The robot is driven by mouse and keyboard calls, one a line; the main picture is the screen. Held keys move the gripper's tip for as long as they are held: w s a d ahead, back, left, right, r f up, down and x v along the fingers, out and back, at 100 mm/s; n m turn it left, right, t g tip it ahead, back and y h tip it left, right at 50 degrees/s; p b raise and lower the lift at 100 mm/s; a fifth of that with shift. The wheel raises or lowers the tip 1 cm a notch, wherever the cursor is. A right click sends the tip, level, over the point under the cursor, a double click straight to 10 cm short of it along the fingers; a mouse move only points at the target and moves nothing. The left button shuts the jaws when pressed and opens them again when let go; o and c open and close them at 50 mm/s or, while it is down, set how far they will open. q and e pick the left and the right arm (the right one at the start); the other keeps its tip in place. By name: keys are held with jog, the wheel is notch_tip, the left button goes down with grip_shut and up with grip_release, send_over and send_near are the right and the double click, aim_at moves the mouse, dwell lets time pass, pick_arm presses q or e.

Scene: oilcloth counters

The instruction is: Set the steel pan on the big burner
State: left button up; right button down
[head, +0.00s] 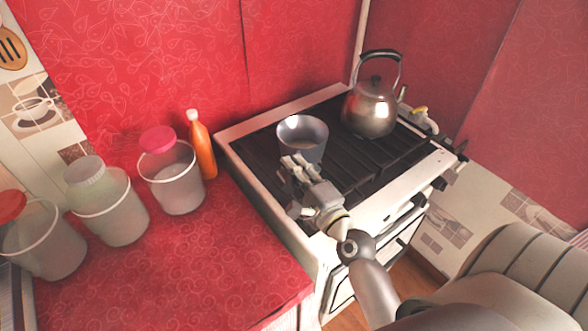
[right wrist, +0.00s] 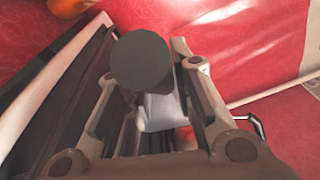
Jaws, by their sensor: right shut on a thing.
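The steel pan (head: 303,133) is upright over the back left part of the dark stove top (head: 350,160). My right gripper (head: 298,172) is at the pan's near side, shut on it, and covers its lower front. In the right wrist view a dark round end (right wrist: 140,60), seemingly the pan's handle, is between the fingers, with a pale grey part of the pan (right wrist: 160,110) behind it. I cannot tell whether the pan's base touches the grate. Which burner is the big one is not clear. My left gripper is not in view.
A steel kettle (head: 370,110) stands on the stove's back right, close to the pan. The counter's front is clear.

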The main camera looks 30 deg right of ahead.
jog(key=c, duration=1.2)
grip_release()
jog(key=shift+o, duration=0.2)
jog(key=shift+f, duration=0.3)
jog(key=s, duration=1.2)
jog(key=shift+s+a, duration=0.1)
